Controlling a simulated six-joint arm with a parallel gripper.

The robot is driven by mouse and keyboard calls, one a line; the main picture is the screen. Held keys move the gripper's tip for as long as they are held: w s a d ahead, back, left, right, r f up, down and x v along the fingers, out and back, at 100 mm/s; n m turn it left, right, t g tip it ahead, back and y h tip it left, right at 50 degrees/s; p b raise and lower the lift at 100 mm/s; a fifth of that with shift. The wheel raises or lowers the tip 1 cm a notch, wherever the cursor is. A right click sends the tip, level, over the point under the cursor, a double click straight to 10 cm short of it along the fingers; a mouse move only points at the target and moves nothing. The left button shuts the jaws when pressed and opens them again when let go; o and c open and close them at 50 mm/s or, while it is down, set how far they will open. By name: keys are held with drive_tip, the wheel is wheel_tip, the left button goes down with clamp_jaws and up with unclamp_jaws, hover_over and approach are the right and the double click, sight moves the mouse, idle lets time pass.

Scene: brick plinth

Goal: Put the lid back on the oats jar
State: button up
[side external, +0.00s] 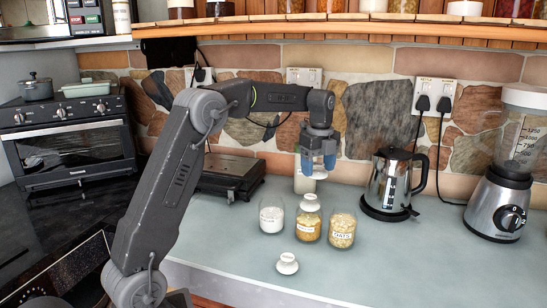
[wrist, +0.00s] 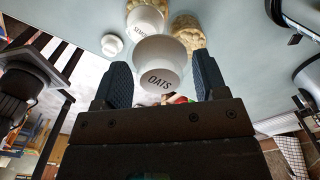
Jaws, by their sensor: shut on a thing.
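My gripper (side external: 318,163) is shut on a white lid (wrist: 160,62) marked OATS in the wrist view. The lid sits between the two dark fingers, raised above the counter. The oats jar (side external: 342,231) stands open and upright on the counter, full of pale flakes and labelled OATS. It also shows in the wrist view (wrist: 187,27), beyond the held lid. My gripper is above and behind the jars in the side view, a little left of the oats jar, and apart from it.
A lidded jar (side external: 308,222) stands close left of the oats jar. An open jar of white contents (side external: 271,219) is further left. A loose white lid (side external: 287,264) lies in front. A kettle (side external: 391,180) and a blender (side external: 499,200) stand to the right.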

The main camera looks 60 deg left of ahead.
drive_tip(key=w+d+f, duration=0.2)
drive_tip(key=w+d, duration=0.3)
drive_tip(key=d, duration=0.2)
drive_tip(key=shift+s+d+f, duration=0.1)
drive_tip(key=shift+s+f, duration=0.05)
drive_tip(key=shift+f, duration=1.3)
drive_tip(key=shift+s+f, duration=0.1)
drive_tip(key=shift+f, duration=1.3)
drive_tip(key=shift+f, duration=0.2)
drive_tip(key=o, duration=1)
drive_tip(key=shift+o, duration=0.5)
wheel_tip(320, 180, up, 7)
idle(0.3)
drive_tip(key=shift+c, duration=0.2)
